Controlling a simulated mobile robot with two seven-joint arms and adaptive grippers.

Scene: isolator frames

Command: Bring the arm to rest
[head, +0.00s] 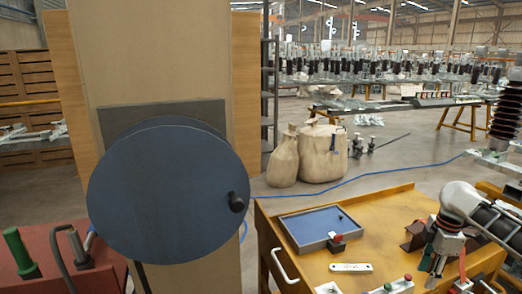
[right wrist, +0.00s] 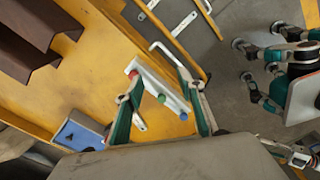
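My right arm comes in from the right in the head view. Its gripper (head: 434,262) hangs over the right part of the yellow table (head: 290,262). In the right wrist view the two green-lined fingers of the right gripper (right wrist: 160,80) stand wide apart with nothing held between them. Beyond them, on the table, a white box (right wrist: 158,88) with red and green buttons shows in the gap. Contact between fingers and box is not seen. My left gripper is not in view.
A large blue disc (head: 165,190) with a black knob stands before a beige column at left. A blue tray (head: 312,224) lies on the table, with brown angled brackets (head: 414,236) to its right. A red cabinet (head: 75,280) with a green handle is at lower left.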

